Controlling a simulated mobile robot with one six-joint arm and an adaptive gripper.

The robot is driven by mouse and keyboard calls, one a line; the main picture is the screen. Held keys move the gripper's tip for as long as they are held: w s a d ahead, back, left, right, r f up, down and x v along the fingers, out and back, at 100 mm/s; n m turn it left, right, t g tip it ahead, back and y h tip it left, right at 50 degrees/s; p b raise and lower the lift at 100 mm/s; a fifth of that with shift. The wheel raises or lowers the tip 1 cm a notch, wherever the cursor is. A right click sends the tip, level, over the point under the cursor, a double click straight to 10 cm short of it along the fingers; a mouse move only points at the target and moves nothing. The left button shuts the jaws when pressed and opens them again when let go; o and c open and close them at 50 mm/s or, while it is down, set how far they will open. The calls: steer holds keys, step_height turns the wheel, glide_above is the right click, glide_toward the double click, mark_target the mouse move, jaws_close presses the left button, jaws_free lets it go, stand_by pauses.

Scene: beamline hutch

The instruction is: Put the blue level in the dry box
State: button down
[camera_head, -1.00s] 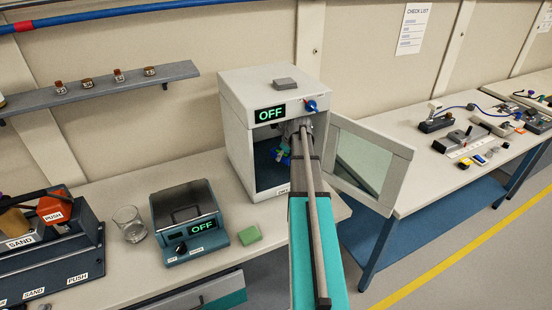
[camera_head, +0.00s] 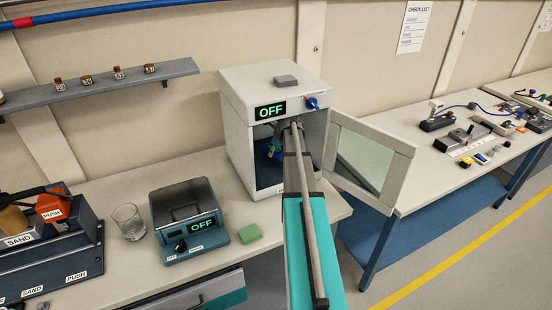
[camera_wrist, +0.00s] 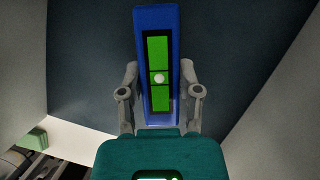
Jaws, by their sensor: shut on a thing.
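The blue level (camera_wrist: 143,18) is a long blue bar with a green window and a white dot, large in the wrist view. My gripper (camera_wrist: 160,100) is shut on it, one finger on each side of its near part. The dry box (camera_head: 240,92) is a white cabinet with its door (camera_head: 368,160) swung open to the right and an OFF display. In the head view my arm reaches through its opening. The gripper and a bit of the blue level (camera_head: 268,152) show inside, largely in shadow and partly hidden by my arm. Whether the level touches the floor cannot be told.
A teal device (camera_head: 188,220) with an OFF display, a glass beaker (camera_head: 129,222) and a green block (camera_head: 249,234) stand on the bench left of my arm. A grey block (camera_head: 285,81) lies on top of the box. Another table with tools stands right.

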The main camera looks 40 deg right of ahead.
steer(key=shift+f+b, duration=0.9)
steer(key=shift+f, duration=0.35)
steer(key=shift+f, duration=0.15)
steer(key=shift+c, duration=1.5)
jaws_free()
steer(key=p+v, duration=0.3)
steer(key=shift+s+r, duration=0.1)
steer(key=shift+r, duration=0.3)
steer(key=s, duration=0.4)
steer(key=s+d, duration=0.1)
steer(key=s, duration=0.3)
steer(key=s+d, duration=0.1)
steer(key=s, duration=0.2)
steer(key=shift+s+f, duration=0.25)
steer(key=shift+s, duration=0.15)
